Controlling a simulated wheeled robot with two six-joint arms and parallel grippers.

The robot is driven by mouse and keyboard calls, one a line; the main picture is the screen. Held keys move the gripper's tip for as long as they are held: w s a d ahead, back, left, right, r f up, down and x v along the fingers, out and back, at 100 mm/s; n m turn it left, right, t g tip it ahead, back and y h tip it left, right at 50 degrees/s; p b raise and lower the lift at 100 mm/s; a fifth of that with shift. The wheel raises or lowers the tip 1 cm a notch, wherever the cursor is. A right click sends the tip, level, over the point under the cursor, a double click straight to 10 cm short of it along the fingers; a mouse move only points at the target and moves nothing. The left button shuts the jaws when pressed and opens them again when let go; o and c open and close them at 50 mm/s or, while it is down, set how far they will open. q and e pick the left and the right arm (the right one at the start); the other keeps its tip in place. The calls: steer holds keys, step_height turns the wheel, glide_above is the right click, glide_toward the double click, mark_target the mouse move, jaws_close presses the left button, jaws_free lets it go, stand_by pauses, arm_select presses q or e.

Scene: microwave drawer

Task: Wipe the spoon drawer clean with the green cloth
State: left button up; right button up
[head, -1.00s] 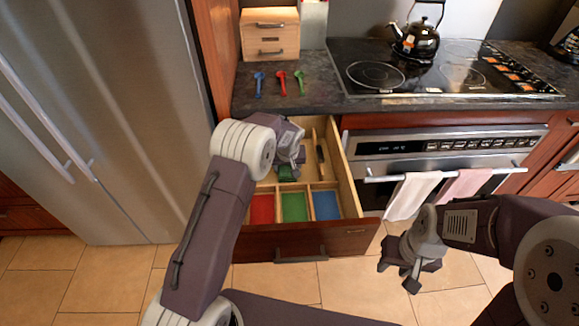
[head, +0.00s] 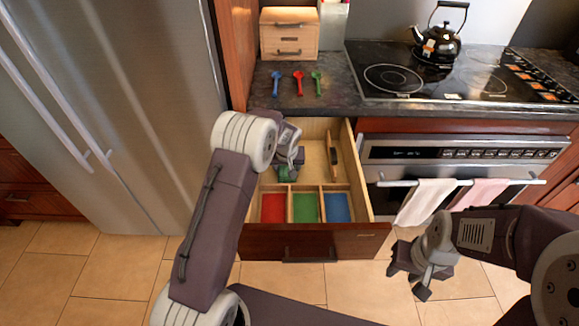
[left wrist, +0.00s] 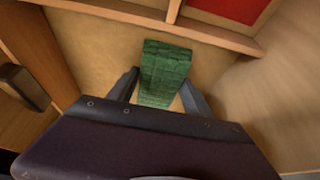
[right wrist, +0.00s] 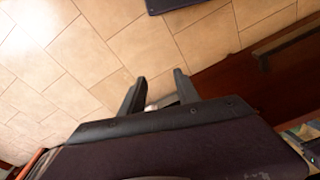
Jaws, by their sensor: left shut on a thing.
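The spoon drawer (head: 317,241) is pulled open below the counter, with red (head: 273,207), green (head: 306,207) and blue (head: 337,207) compartments at its front. My left gripper (head: 290,165) reaches down into the open wooden section behind them, towards its left side. It is shut on the green cloth (head: 284,173), mostly hidden by the gripper in the head view. In the left wrist view the cloth (left wrist: 164,68) is a green block between the fingers, over the drawer floor. My right gripper (head: 412,280) is open and empty, right of the drawer; its fingers show apart in the right wrist view (right wrist: 158,80).
Blue (head: 276,84), red (head: 298,83) and green (head: 317,83) spoons lie on the counter (head: 345,100). A wooden piece with a dark part (head: 333,157) stands in the drawer's right side. The oven (head: 460,150) with towels is to the right, the fridge (head: 110,90) left.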

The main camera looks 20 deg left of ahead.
arm_select(q)
steer(key=shift+s+a+f, duration=0.1)
steer(key=shift+s+a, duration=0.1)
steer(key=shift+a, duration=0.3)
steer(key=shift+s+a, duration=0.15)
steer(key=shift+a, duration=0.35)
steer(key=shift+w+d+r+p, duration=0.15)
steer(key=shift+w+d+r, duration=0.15)
steer(key=shift+d, duration=0.4)
steer(key=shift+w+d+r+p, duration=0.15)
steer(key=shift+d+r, duration=0.25)
steer(key=shift+d, duration=0.35)
steer(key=shift+w+d+r+p, duration=0.1)
steer(key=shift+w+d+r, duration=0.2)
steer(key=shift+d, duration=0.4)
step_height(320, 180, up, 22)
steer(key=p, duration=1.7)
